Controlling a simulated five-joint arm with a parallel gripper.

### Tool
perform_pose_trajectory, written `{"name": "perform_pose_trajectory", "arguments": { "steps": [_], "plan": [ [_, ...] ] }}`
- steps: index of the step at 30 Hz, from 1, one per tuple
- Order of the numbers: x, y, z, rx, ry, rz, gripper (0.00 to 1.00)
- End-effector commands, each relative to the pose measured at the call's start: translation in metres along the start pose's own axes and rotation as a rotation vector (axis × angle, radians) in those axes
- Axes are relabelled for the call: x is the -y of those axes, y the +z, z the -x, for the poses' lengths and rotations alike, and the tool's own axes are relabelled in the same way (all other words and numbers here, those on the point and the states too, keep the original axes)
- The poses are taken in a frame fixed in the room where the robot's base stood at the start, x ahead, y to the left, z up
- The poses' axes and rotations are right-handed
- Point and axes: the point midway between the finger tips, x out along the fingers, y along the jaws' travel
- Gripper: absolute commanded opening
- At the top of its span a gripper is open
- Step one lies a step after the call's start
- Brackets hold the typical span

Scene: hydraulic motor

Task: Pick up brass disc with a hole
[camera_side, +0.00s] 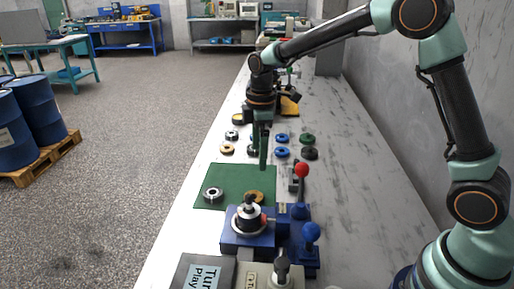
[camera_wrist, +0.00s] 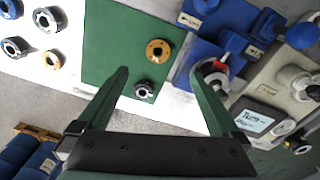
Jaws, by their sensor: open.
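A brass disc with a hole (camera_side: 253,197) lies flat on the green mat (camera_side: 204,179), toward its front right. In the wrist view this brass disc (camera_wrist: 149,49) lies above and between my fingertips. A second brass-coloured ring (camera_side: 227,153) lies on the table behind the mat. It shows at the left of the wrist view (camera_wrist: 44,62). My gripper (camera_side: 264,163) is above the table near the back edge of the mat. In the wrist view my gripper (camera_wrist: 158,76) has its green fingers wide apart with nothing held between them.
A silver ring (camera_side: 212,201) lies on the mat left of the brass disc. A blue fixture with a spindle (camera_side: 240,240) stands just in front of the mat. Red-knobbed (camera_side: 302,170) and blue-knobbed (camera_side: 312,232) levers stand at its right. Several rings lie behind the mat.

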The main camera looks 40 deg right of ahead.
Motion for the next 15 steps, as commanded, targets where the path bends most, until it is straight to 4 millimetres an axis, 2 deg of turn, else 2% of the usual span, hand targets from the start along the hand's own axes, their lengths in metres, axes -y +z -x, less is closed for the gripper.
{"name": "perform_pose_trajectory", "arguments": {
  "steps": [1,8,15],
  "plan": [
    [-0.002,-0.004,-0.010,0.009,-0.014,0.031,1.00],
    [-0.005,-0.009,-0.031,0.023,-0.036,0.096,1.00],
    [-0.004,-0.008,-0.070,0.023,-0.037,0.095,1.00]
  ]
}}
